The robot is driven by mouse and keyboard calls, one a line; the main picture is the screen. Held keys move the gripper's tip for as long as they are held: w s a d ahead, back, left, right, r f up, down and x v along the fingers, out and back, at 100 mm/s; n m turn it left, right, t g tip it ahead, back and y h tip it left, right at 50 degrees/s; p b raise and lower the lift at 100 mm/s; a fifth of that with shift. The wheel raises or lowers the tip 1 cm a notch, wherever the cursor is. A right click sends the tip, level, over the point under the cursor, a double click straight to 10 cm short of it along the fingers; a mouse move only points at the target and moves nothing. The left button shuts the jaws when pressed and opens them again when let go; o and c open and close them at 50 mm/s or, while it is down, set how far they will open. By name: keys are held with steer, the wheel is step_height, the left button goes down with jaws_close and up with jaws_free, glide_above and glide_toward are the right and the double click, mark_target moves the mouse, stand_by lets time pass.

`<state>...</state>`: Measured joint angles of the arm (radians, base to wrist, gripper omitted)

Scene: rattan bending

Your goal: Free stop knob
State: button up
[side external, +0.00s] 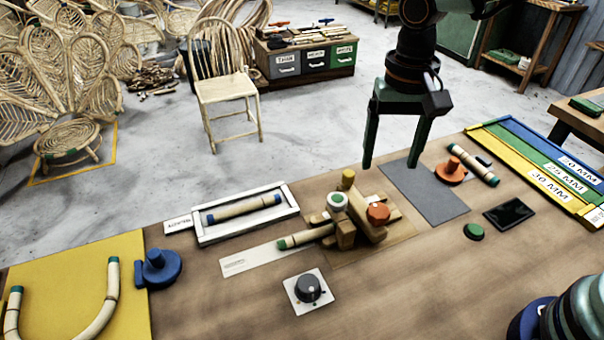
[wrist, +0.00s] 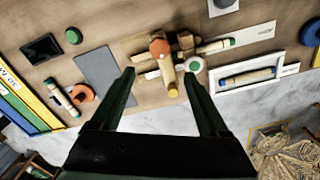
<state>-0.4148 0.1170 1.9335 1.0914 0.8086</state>
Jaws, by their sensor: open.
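A wooden bending jig (side external: 362,222) stands on the bench. It carries an orange knob (side external: 378,213), a white knob with a green centre (side external: 338,200) and a yellow-topped peg (side external: 348,178). I cannot tell for certain which is the stop knob. A green-tipped rattan piece (side external: 305,237) lies into the jig's left side. My gripper (side external: 392,168) is open and empty, pointing down above the bench's far edge, behind the jig.
A white tray (side external: 290,202) holds a blue-ended rattan piece. A grey mat (side external: 425,190) lies bare right of the jig. An orange clamp (side external: 450,172), green button (side external: 473,232), black dial (side external: 308,288) and blue clamp (side external: 160,268) are around. A yellow board (side external: 75,270) holds bent rattan.

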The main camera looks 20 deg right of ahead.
mark_target(379, 208)
step_height(379, 208, down, 12)
steer(key=shift+r, duration=0.2)
stand_by(0.4)
jaws_close()
